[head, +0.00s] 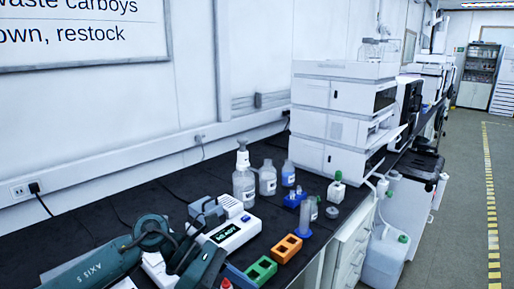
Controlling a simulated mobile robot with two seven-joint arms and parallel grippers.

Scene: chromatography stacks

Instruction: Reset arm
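My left arm (95,268), dark green and marked AXIS 5, comes in from the lower left and bends low over the black bench. Its wrist links (200,268) overlap near the bottom edge. I cannot make out its fingertips or anything held in them. A grey block (205,211) shows just beyond the wrist; I cannot tell whether it belongs to the arm or to the bench equipment. My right arm and gripper do not show.
A white device reading READY (228,232) is close beside the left arm. Green (261,269) and orange (286,248) racks lie to its right. Several bottles (244,184) stand behind. A white instrument stack (340,115) stands farther back. The grey aisle floor (455,215) at right is open.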

